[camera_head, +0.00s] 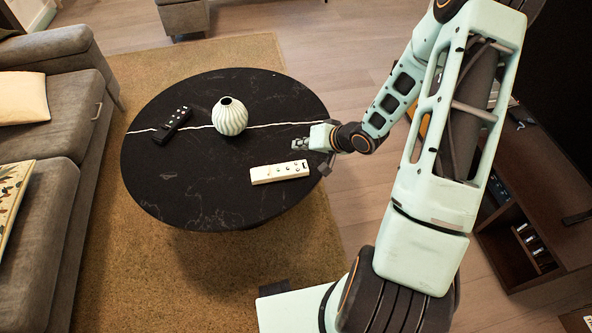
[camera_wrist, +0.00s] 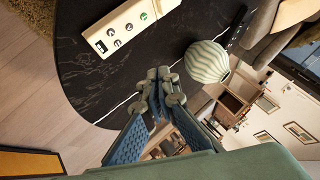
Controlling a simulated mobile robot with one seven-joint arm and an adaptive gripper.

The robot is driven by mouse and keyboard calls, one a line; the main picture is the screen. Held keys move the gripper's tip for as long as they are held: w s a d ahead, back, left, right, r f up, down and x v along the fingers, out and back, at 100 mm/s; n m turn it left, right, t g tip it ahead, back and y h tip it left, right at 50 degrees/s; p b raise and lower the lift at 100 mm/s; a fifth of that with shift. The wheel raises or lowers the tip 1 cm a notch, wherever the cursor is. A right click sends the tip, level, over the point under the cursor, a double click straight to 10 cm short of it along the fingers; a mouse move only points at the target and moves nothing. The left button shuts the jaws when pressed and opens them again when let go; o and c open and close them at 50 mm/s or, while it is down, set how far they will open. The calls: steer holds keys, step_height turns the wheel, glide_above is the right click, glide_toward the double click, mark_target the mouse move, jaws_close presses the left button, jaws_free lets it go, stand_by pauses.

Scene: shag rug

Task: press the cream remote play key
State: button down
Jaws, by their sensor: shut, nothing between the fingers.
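The cream remote (camera_head: 279,172) lies flat on the round black table near its right front edge, with a row of keys along its top. In the wrist view the cream remote (camera_wrist: 128,22) is at the top, its dark and green keys facing up; I cannot tell which is the play key. My gripper (camera_head: 301,144) is over the table's right side, a little behind the remote and apart from it. In the wrist view my gripper (camera_wrist: 158,92) has its fingertips together, with nothing between them.
The round black table (camera_head: 190,195) also carries a black remote (camera_head: 173,124) at left and a ribbed pale green vase (camera_head: 229,117) behind the cream remote. A grey sofa (camera_head: 60,150) stands at left, a brown cabinet (camera_head: 530,215) at right. The table's front is clear.

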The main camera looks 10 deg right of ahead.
steer(key=shift+f, duration=0.1)
steer(key=b, duration=0.8)
glide_above(300, 171)
step_height(300, 171, down, 8)
steer(key=shift+a+r, duration=0.1)
steer(key=shift+r, duration=0.1)
steer(key=shift+f+b, duration=0.45)
steer(key=shift+f, duration=0.05)
steer(key=shift+f, duration=0.15)
stand_by(0.6)
steer(key=shift+f, duration=0.3)
steer(key=shift+f, duration=0.35)
stand_by(0.5)
steer(key=shift+r, duration=0.1)
steer(key=shift+r+p, duration=0.7)
steer(key=shift+p, duration=0.1)
